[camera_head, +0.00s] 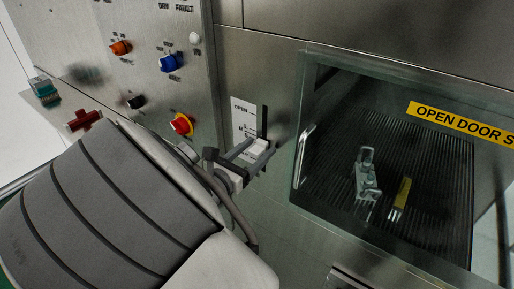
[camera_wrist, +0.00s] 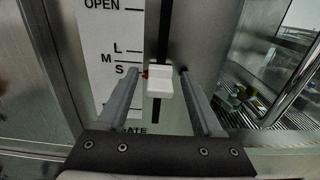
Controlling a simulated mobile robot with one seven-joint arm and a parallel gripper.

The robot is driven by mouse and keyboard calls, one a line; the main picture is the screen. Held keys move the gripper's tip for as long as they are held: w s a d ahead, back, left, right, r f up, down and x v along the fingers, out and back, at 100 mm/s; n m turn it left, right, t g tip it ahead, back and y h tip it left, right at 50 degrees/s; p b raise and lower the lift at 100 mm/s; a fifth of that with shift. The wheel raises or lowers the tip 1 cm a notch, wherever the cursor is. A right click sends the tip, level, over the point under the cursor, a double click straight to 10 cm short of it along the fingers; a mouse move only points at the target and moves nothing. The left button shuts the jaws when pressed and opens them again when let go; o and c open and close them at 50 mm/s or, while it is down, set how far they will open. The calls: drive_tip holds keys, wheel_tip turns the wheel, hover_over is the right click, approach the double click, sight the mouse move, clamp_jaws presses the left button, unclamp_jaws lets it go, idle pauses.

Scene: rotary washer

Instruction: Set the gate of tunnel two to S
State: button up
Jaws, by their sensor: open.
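The gate's white slider knob (camera_wrist: 160,82) sits in a dark vertical slot. The white scale plate (camera_wrist: 108,45) beside it reads OPEN, L, M, S from top down, with a partly hidden word ending in GATE below. A small red mark at the knob's left edge is near the S line; whether it is exactly level I cannot tell. My gripper (camera_wrist: 161,74) is open, with one finger on each side of the knob and gaps showing on both sides. In the head view my gripper (camera_head: 258,158) is at the slot, and the plate (camera_head: 242,118) shows above it.
Right of the slot is a glass door (camera_head: 335,110) with a metal handle (camera_head: 304,155) and a yellow label (camera_head: 455,119). A control panel (camera_head: 140,20) with a red-yellow knob (camera_head: 182,125) and a blue knob (camera_head: 170,63) is to the left.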

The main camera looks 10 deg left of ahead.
drive_tip(key=v, duration=1.7)
drive_tip(key=shift+s, duration=0.25)
drive_tip(key=shift+a, duration=0.1)
drive_tip(key=shift+c, duration=0.3)
